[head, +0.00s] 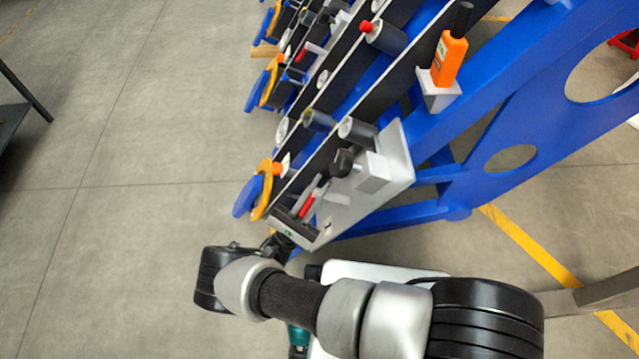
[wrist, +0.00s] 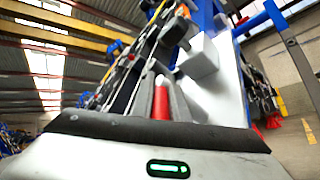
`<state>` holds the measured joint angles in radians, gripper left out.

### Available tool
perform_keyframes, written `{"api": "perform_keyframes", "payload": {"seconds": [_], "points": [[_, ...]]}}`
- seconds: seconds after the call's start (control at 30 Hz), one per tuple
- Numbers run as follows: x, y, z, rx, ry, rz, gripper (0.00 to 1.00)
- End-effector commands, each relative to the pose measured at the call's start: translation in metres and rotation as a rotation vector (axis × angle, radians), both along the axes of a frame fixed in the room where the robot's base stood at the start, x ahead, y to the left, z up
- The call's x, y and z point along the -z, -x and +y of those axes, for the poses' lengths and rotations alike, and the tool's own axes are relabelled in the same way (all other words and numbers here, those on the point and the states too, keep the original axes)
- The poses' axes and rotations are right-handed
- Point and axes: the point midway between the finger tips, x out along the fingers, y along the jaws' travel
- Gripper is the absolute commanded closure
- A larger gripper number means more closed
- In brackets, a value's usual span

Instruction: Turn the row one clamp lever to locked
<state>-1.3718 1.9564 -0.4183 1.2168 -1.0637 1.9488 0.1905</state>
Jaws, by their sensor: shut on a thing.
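A clamp lever with a red grip (head: 307,203) sits at the near end of the closest row, beside a pale mounting plate (head: 340,208). My gripper (head: 311,197) reaches it from the front. In the wrist view the red lever (wrist: 160,103) stands between the two grey fingers (wrist: 162,98), which are closed on it. The lever's pivot and any lock marking are hidden by my gripper and the plate.
A white block (head: 373,172) and a black knob (head: 342,162) stand close to the lever. An orange bottle (head: 449,60) sits in a bracket on the blue frame (head: 500,90).

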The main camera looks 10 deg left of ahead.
Motion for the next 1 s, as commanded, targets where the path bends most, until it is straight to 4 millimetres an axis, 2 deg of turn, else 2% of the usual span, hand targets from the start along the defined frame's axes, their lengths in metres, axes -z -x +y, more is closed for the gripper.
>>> {"api": "perform_keyframes", "payload": {"seconds": [0.67, 0.7, 0.8, 1.0], "points": [[0.0001, -0.0005, 0.0004, 0.027, -0.011, -0.048, 1.00], [0.0002, -0.0004, 0.0003, 0.027, -0.011, -0.048, 0.81], [0.0000, -0.0001, 0.0002, 0.028, -0.011, -0.048, 0.67], [-0.0002, 0.0003, -0.0001, 0.029, -0.010, -0.049, 0.67]]}}
